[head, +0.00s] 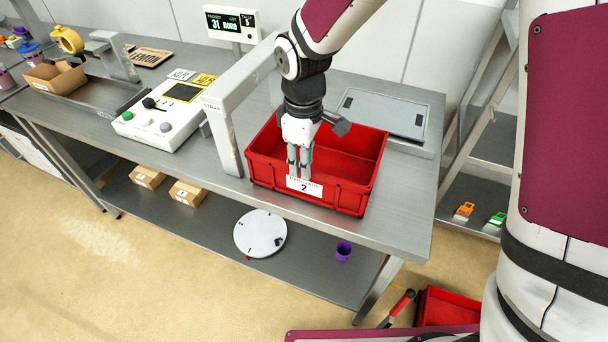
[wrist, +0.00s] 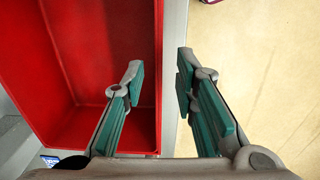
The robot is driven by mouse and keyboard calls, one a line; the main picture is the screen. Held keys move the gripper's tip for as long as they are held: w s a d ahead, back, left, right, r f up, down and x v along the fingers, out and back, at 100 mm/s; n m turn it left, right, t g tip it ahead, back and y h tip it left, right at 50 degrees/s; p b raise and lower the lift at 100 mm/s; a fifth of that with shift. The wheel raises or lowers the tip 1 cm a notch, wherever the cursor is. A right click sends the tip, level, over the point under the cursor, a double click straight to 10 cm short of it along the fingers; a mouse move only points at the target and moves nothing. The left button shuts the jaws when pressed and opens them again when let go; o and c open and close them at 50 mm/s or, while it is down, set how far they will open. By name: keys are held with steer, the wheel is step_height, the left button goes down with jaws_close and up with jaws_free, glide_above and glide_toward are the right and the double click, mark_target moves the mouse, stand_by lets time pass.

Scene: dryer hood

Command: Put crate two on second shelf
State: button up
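A red crate (head: 350,200) with a white label reading "2" stands upright on the grey workbench (head: 405,210). It looks empty. My gripper (head: 299,172) is at the crate's front wall, by the label. In the wrist view my gripper (wrist: 160,88) is open, with its left finger over the crate's inside and its right finger outside; the red wall (wrist: 158,40) runs between them, and I see no clear contact. A grey rack with shelves (head: 495,142) stands at the right; its lower shelf (head: 465,190) holds small orange and green items.
A grey arch (head: 228,135) stands close left of the crate, and a flat grey panel (head: 385,112) lies behind it. A control box (head: 165,110) is further left. Another red crate (head: 445,308) is on the floor at lower right, partly hidden.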

steer(key=shift+r, duration=1.65)
steer(key=s+d+r+m+t, duration=0.3)
steer(key=s+d+r+m, duration=0.3)
steer(key=d+r, duration=0.6)
steer(key=s+d+r+m+t, duration=0.1)
steer(key=s+d+r+m, duration=0.2)
steer(key=s, duration=0.2)
steer(key=s+d+r+m+t, duration=0.1)
steer(key=s+d+r+m, duration=0.1)
steer(key=s, duration=0.4)
steer(key=shift+s+d+r+m, duration=0.3)
steer(key=shift+d+r+m, duration=0.1)
steer(key=shift+d+m, duration=0.5)
steer(key=shift+o, duration=0.4)
steer(key=shift+s+d+m, duration=0.1)
steer(key=shift+s+m, duration=0.3)
steer(key=shift+s, duration=0.15)
